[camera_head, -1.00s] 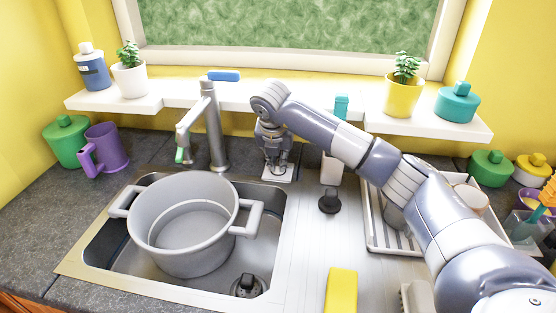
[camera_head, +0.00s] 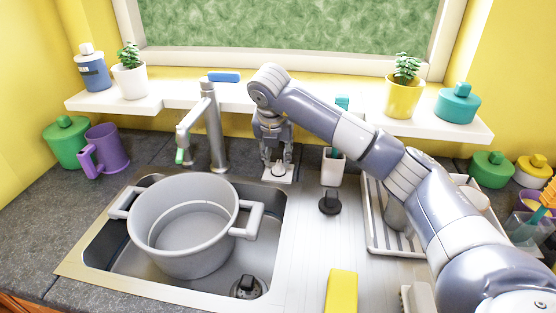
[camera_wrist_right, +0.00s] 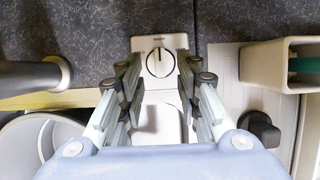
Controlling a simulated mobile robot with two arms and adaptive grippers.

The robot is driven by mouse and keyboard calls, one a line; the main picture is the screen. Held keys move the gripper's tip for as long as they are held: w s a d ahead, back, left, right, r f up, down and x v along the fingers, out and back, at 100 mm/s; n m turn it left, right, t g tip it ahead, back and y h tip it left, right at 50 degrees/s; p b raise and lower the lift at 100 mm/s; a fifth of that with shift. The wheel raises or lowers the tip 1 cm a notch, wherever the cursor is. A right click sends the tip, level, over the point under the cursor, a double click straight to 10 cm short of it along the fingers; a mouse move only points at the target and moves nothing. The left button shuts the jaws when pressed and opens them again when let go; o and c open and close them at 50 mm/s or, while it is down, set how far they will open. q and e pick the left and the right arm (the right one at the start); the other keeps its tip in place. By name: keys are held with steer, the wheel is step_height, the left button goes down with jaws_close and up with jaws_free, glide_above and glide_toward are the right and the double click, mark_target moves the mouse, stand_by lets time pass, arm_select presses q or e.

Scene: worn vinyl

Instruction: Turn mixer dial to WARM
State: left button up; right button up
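The mixer dial (camera_head: 278,169) is a small round knob on a white plate behind the sink. My left gripper is in no view.
The faucet (camera_head: 215,135) stands just left of the dial. A grey pot (camera_head: 180,245) sits in the sink. The window shelf (camera_head: 300,103) runs behind.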

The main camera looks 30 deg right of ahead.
steer(key=v, duration=0.7)
steer(key=shift+s+a+r, duration=0.2)
steer(key=shift+r, duration=0.1)
stand_by(0.3)
